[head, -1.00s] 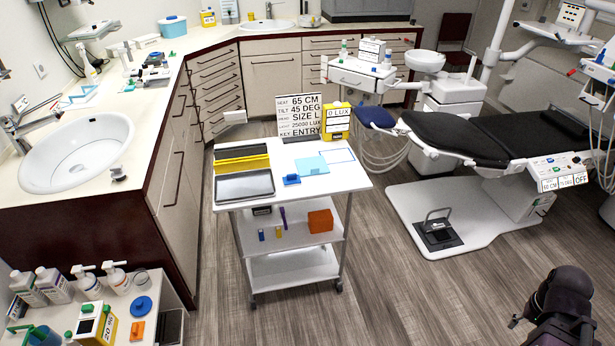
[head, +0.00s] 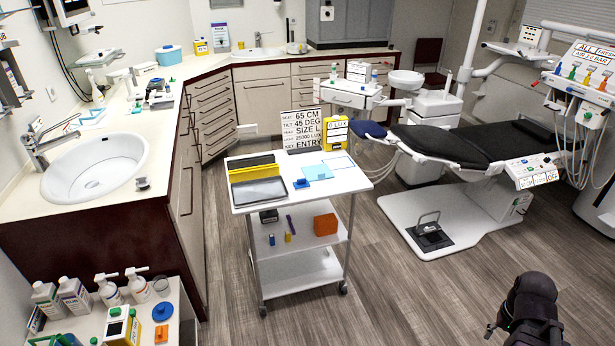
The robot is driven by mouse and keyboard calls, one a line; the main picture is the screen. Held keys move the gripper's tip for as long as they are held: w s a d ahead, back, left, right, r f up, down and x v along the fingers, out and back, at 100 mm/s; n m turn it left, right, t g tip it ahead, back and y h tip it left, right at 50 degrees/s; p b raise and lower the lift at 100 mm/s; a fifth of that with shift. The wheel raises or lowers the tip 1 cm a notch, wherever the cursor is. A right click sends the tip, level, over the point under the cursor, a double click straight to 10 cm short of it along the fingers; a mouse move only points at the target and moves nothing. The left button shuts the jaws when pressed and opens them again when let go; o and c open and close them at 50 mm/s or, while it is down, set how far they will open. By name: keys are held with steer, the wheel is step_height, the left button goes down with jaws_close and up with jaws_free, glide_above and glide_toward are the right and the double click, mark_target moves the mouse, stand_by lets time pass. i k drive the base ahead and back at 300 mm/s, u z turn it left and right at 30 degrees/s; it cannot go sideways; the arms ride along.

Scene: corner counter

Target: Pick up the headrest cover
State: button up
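A light-blue flat square (head: 319,173) lies on the right half of the white trolley's top (head: 262,206); it looks like the headrest cover, though no label confirms this. A small darker blue object sits beside it on its left. A blue headrest (head: 370,129) is at the head end of the black dental chair (head: 440,147). My gripper (head: 528,318) is dark and low at the right, over the floor, well apart from the trolley and chair. Its fingers cannot be made out, so I cannot tell whether it is open or shut.
The trolley also bears a dark tray (head: 259,190), a sign board (head: 303,127) and a yellow box (head: 336,130). An orange block (head: 325,224) is on its lower shelf. A bottle-laden cart (head: 180,320) stands at lower left. Wooden floor (head: 400,290) is clear before the trolley.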

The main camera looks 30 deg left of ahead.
mark_target(318, 172)
steer(key=z, duration=1.3)
steer(key=k, duration=0.1)
steer(key=u, duration=2.75)
steer(key=i, duration=1)
steer(key=u, duration=0.1)
steer(key=k, duration=0.45)
steer(key=u, duration=0.05)
